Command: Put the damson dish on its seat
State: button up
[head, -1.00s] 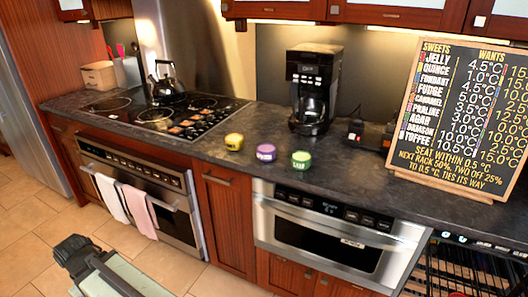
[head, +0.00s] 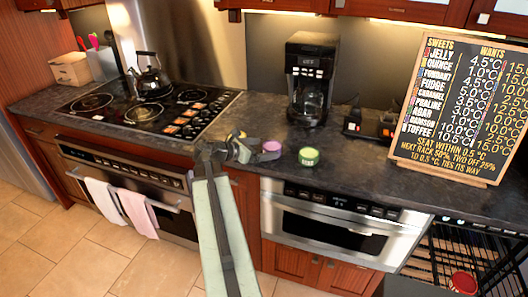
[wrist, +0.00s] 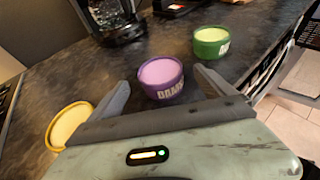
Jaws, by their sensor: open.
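The damson dish is a small purple tub (wrist: 162,80) with a pink top and part of a label reading "DAM". It stands upright on the dark counter, and in the head view it (head: 271,147) is partly hidden by my gripper. My gripper (wrist: 163,92) is open, with one finger on each side of the purple tub in the wrist view. I cannot tell whether the fingers touch it. In the head view my gripper (head: 262,155) reaches over the counter's front edge. Its seat cannot be told for sure; a black wire rack (head: 460,262) stands at lower right.
A green dish (head: 309,156) stands right of the purple one, and a yellow dish (wrist: 70,124) stands to the left. A coffee maker (head: 311,80) is behind. The chalkboard (head: 458,105) lists sweets and temperatures. A red round item (head: 463,282) is in the rack.

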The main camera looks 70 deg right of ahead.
aim_at(278, 145)
jog(key=b+x, duration=0.2)
jog(key=x, duration=0.5)
jog(key=shift+s+d, duration=0.25)
jog(key=shift+d, duration=0.1)
jog(key=shift+r, duration=0.1)
jog(key=c, duration=1.9)
jog(key=shift+r, duration=0.15)
